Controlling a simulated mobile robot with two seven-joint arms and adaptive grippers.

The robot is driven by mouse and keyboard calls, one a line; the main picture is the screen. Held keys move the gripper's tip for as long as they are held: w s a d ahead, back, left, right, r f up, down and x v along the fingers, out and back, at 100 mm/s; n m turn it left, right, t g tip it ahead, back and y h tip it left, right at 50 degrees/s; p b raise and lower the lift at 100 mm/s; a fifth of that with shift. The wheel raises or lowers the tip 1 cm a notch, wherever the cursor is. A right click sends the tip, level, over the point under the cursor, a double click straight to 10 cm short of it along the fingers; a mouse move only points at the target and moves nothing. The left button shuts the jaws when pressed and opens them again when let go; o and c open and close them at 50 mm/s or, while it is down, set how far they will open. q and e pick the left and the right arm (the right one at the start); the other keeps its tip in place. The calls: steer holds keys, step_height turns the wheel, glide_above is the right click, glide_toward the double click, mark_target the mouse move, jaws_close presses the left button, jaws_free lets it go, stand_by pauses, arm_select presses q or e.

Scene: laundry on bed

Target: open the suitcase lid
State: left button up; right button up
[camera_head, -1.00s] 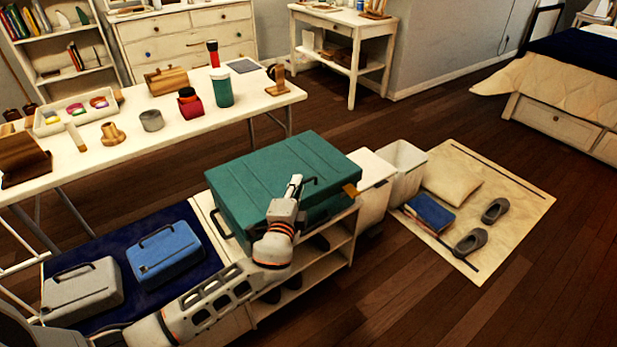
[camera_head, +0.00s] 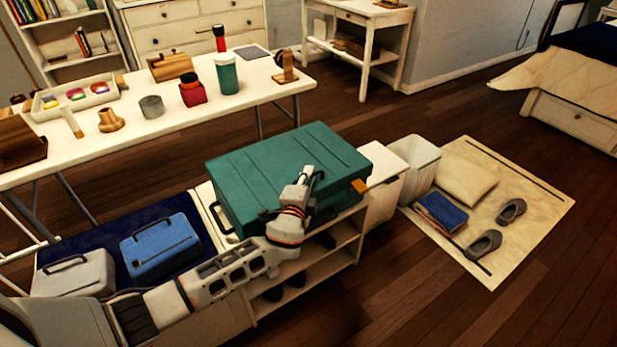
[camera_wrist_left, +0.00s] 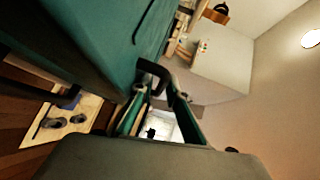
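The teal suitcase (camera_head: 280,172) lies on a white shelf unit, and its ribbed lid looks down in the head view. A black handle (camera_head: 220,216) shows at its left end, and an orange tag (camera_head: 360,186) at its right end. In the left wrist view the teal surface (camera_wrist_left: 95,40) fills the upper left, close to the dark fingers (camera_wrist_left: 160,82). Whether the fingers touch or grip the lid cannot be told. My right gripper is out of view.
A blue case (camera_head: 160,246) and a grey case (camera_head: 72,277) stand left of the suitcase. The long white table (camera_head: 130,135) behind holds several small items. A white bin (camera_head: 410,167) stands to the right, beside a mat (camera_head: 535,225) with slippers.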

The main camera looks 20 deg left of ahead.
arm_select(q)
jaws_close()
